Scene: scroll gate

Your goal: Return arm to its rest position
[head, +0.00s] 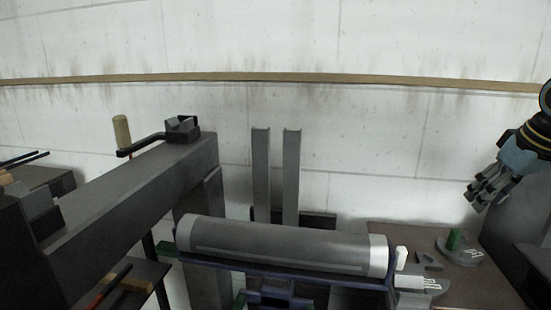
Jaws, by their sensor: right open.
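My right gripper (478,196) comes in from the right edge, grey-blue with its fingers pointing down and left. It is open, and I see nothing between its fingers. It hangs in the air above the right bench (490,270), apart from the things there. My left gripper does not show in the head view.
A large grey cylinder (275,244) lies across a dark blue cradle in the middle. A dark beam (130,205) with a wooden-handled crank (122,132) stands to the left. Two grey posts (261,175) rise behind. A green peg (454,239) stands on the right bench.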

